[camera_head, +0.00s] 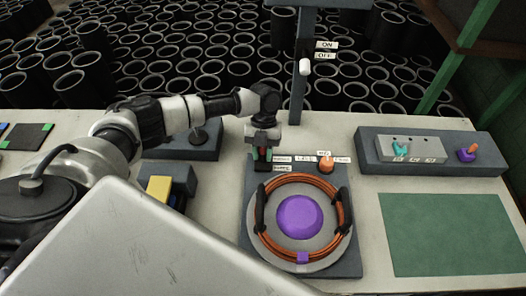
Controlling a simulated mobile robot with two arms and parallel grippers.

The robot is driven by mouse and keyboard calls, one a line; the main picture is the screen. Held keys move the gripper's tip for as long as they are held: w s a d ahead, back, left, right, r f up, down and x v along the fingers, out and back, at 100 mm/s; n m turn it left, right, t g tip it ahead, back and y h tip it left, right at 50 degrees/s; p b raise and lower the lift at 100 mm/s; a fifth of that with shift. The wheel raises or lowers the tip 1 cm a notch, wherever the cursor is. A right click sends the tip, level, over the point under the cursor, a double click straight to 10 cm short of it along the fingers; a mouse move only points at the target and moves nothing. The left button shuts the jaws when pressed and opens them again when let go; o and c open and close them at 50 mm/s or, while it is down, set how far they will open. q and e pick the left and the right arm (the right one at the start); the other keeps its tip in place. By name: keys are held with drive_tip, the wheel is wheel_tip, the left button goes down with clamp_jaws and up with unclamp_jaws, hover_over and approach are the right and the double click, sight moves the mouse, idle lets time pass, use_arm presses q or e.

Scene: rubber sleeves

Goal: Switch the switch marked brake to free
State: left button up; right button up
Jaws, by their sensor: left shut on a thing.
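My left gripper (263,155) reaches in from the left and points down at the back left corner of a dark panel (350,264). It is shut on a small switch there, mostly hidden by the fingers; a little red and green shows between them. Small white labels (282,168) lie just right of and below the fingers, too small to read. An orange knob (326,165) with a label above it stands to the right of the gripper, apart from it. My right gripper is not in view.
On the same panel, an orange ring (342,214) with black grips surrounds a purple dome (299,217). A grey switch box (424,149) and a purple-orange joystick (467,153) stand right. An ON/OFF post (299,88) rises behind my gripper. A green mat (450,234) is clear.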

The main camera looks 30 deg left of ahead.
use_arm(q)
drive_tip(key=shift+s+r, duration=0.1)
drive_tip(key=shift+s+d+r+t+y+p, duration=0.1)
drive_tip(key=shift+t+y+p, duration=0.15)
drive_tip(key=shift+t+p, duration=0.2)
drive_tip(key=shift+s+d+r+t+y+p, duration=0.1)
drive_tip(key=shift+t+y+p, duration=0.15)
drive_tip(key=shift+t+p, duration=0.2)
drive_tip(key=shift+s+d+t+y+p, duration=0.1)
drive_tip(key=shift+s+t+y+p, duration=0.25)
drive_tip(key=shift+t+p, duration=0.65)
drive_tip(key=shift+s+d+f+t+y+p, duration=0.1)
drive_tip(key=shift+t+y+p, duration=0.3)
drive_tip(key=shift+t, duration=0.2)
drive_tip(key=shift+s+d+f+t+y+p, duration=0.1)
drive_tip(key=shift+t+y+p, duration=0.15)
drive_tip(key=shift+t+p, duration=0.3)
drive_tip(key=shift+t, duration=0.45)
drive_tip(key=shift+f+y+p, duration=0.1)
drive_tip(key=shift+y+p, duration=0.2)
drive_tip(key=shift+s, duration=0.1)
drive_tip(key=o, duration=0.9)
